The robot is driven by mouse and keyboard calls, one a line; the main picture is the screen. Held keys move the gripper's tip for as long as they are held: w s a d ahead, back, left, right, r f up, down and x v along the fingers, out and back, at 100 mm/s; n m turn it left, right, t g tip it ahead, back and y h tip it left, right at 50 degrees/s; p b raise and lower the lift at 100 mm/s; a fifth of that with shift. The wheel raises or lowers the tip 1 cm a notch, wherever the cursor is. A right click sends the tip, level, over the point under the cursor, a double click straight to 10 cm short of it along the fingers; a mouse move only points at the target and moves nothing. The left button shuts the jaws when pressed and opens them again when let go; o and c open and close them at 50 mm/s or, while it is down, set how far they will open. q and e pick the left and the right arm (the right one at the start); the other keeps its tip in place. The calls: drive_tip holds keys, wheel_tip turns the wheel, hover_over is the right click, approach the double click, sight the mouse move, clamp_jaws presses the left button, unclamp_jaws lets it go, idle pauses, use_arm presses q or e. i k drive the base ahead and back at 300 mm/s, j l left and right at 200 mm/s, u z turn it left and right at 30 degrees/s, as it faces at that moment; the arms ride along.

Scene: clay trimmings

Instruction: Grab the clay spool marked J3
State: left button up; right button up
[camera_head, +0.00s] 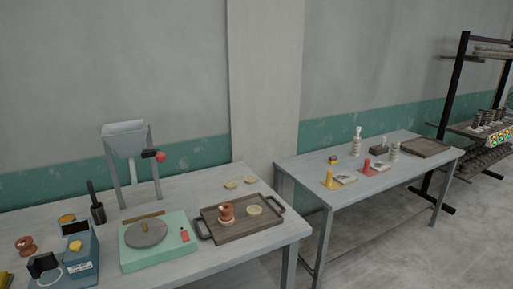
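A reddish-brown spool (226,212) stands on the dark wooden tray (233,237) on the near table. Another reddish-brown spool (25,246) lies at the far left of that table. Neither of my grippers is in view.
The near table (190,190) also holds a green scale-like device (158,248), a hopper on a stand (127,140) and a blue box (80,262). The right table (410,175) holds small yellow, red and white items. A dark rack (455,100) stands far right. Open floor (400,250) shows at lower right.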

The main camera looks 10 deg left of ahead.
sight(25, 244)
drive_tip(key=u, duration=1.85)
